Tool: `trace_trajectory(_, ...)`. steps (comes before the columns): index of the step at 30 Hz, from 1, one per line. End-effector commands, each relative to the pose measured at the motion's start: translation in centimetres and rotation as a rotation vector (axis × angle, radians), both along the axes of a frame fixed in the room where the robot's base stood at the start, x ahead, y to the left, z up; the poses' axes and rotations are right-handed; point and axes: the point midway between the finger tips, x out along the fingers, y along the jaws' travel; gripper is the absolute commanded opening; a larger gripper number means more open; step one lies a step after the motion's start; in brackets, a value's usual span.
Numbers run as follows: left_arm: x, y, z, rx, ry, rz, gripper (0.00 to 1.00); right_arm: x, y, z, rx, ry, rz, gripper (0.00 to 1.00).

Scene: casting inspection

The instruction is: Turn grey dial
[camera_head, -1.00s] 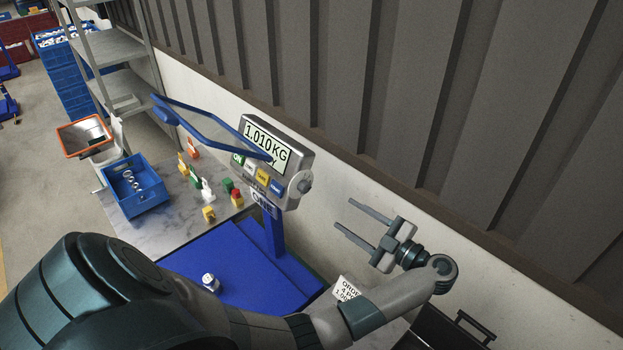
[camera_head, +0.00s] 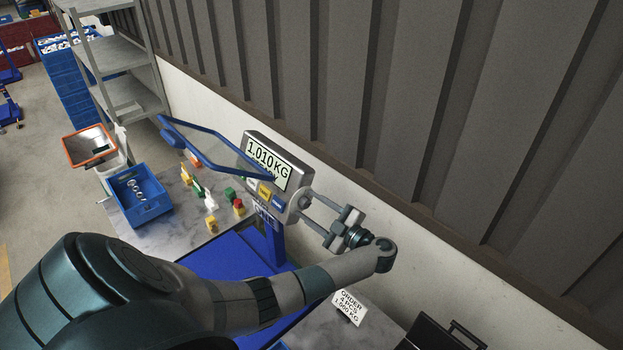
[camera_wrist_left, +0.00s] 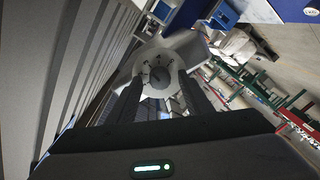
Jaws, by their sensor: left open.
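The grey dial (camera_head: 300,200) is on the right side of the scale's display box (camera_head: 278,158), whose screen reads 1.010 KG. It also shows in the left wrist view (camera_wrist_left: 160,75), a round knob on a pale face with dark marks around it. My left gripper (camera_head: 307,205) is open, its two fingers pointing at the dial's side of the box. In the left wrist view its fingers (camera_wrist_left: 160,88) appear on either side of the dial with gaps. I cannot tell whether the tips reach past the knob's front. My right gripper is not in view.
A blue-framed clear panel (camera_head: 210,148) sticks out left of the display. Coloured pieces (camera_head: 210,200) and a blue bin (camera_head: 138,195) stand on the table. An order card (camera_head: 347,307) stands below my arm. The corrugated wall (camera_head: 400,110) is close behind.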

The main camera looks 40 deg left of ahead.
Motion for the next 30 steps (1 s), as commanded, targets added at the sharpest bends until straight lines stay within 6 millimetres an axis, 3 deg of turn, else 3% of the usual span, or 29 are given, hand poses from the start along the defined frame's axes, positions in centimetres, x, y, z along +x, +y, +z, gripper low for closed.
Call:
trace_trajectory(8, 0.02, 0.08, -0.02, 0.0, 0.0, 0.0, 0.46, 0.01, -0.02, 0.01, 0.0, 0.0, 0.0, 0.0)
trace_trajectory(13, 0.01, 0.07, -0.01, 0.0, 0.0, 0.0, 0.08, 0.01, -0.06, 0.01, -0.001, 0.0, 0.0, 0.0)
trace_trajectory(14, 0.01, 0.07, -0.01, 0.0, 0.0, 0.0, 0.05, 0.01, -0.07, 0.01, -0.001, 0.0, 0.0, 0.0)
trace_trajectory(30, -0.1, 0.01, -0.34, -0.007, -0.052, 0.001, 0.05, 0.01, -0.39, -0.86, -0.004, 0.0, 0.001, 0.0)
